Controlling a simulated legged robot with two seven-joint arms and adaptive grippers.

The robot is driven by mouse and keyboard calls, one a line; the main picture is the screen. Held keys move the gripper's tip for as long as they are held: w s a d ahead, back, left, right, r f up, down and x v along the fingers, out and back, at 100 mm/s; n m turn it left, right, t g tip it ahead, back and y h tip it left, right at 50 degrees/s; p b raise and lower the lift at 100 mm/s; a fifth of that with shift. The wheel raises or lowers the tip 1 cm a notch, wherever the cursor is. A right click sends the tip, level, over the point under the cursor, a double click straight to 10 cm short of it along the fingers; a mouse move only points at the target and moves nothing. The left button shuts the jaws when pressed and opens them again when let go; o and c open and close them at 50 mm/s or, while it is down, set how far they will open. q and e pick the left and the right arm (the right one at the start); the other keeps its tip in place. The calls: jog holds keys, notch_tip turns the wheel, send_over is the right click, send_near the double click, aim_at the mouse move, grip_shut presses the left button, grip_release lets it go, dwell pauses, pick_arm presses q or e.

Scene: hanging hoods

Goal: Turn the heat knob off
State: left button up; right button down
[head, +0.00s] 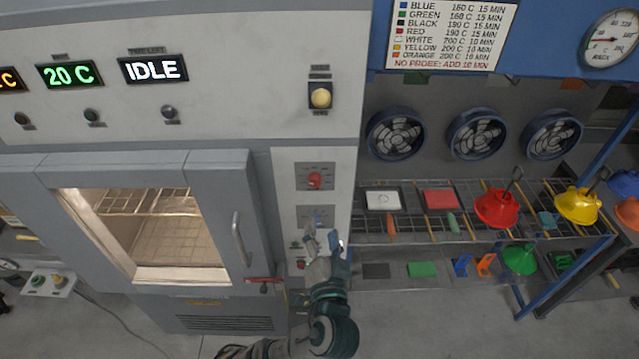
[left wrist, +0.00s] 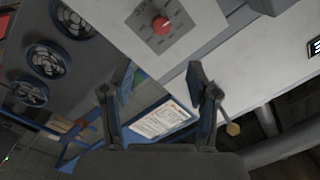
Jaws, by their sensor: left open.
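A red knob (head: 315,180) sits on a dark square plate on the pale panel right of the oven door. In the left wrist view a red knob (left wrist: 162,25) sits on a dark plate with pale marks around it, beyond my fingertips. I cannot read its setting. My left gripper (head: 324,240) is open and empty. My right gripper is not in view.
The oven door (head: 215,220) with its vertical handle (head: 241,240) is left of the panel. A yellow button (head: 320,97) is above. A wire rack (head: 470,225) with colored hoods and pieces stands to the right, under several fans. A display reads IDLE (head: 153,69).

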aim_at(316, 185)
pick_arm(q)
jog(key=w+p, duration=0.1)
jog(key=w, duration=0.4)
jog(key=w+p, duration=0.1)
jog(key=w, duration=0.3)
jog(key=w+a+p, duration=0.1)
jog(key=w, duration=0.4)
jog(key=shift+w, duration=0.3)
jog(key=shift+f, duration=0.1)
grip_shut()
